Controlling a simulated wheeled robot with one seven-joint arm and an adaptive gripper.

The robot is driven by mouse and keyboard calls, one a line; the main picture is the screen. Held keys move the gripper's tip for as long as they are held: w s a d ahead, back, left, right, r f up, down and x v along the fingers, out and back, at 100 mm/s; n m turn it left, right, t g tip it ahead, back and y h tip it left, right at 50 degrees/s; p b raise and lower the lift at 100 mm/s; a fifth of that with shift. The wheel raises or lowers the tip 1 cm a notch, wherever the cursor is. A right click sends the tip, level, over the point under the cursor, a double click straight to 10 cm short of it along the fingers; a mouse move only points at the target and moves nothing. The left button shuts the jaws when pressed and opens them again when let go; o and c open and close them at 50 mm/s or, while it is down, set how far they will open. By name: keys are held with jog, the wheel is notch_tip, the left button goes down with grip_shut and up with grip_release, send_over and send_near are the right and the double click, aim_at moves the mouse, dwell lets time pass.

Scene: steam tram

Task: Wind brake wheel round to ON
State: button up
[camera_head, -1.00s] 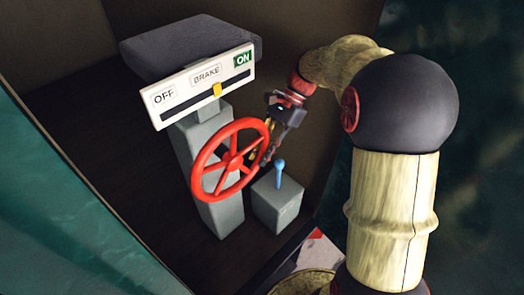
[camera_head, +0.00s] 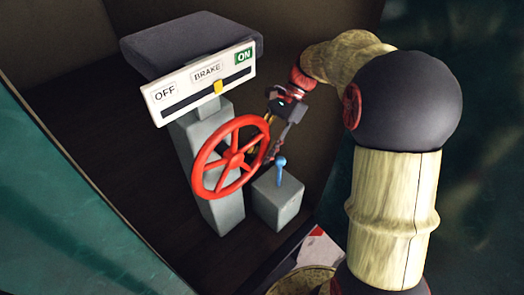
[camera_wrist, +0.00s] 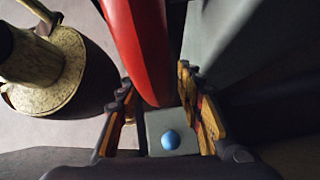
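The red brake wheel (camera_head: 233,158) stands upright on its grey pedestal in the head view. Above it, a white panel (camera_head: 187,97) reads OFF at left, BRAKE in the middle and ON at right, in green. Its yellow pointer (camera_head: 218,87) sits right of the slot's middle, short of the ON end. My gripper (camera_head: 268,140) is at the wheel's right rim. In the wrist view the red rim (camera_wrist: 138,45) reaches down between the two spread fingers (camera_wrist: 156,100), which look open. I cannot tell whether either finger touches the rim.
A grey box (camera_head: 278,203) with a blue-knobbed lever (camera_head: 281,165) stands just right of the wheel, below my gripper; the blue knob shows in the wrist view (camera_wrist: 170,140). A dark cushion-like block (camera_head: 190,45) lies behind the panel. Teal walling (camera_head: 60,210) edges the left.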

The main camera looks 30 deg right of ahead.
aim_at(262, 126)
notch_tip(262, 126, up, 9)
jog(key=shift+r, duration=0.2)
dwell(0.3)
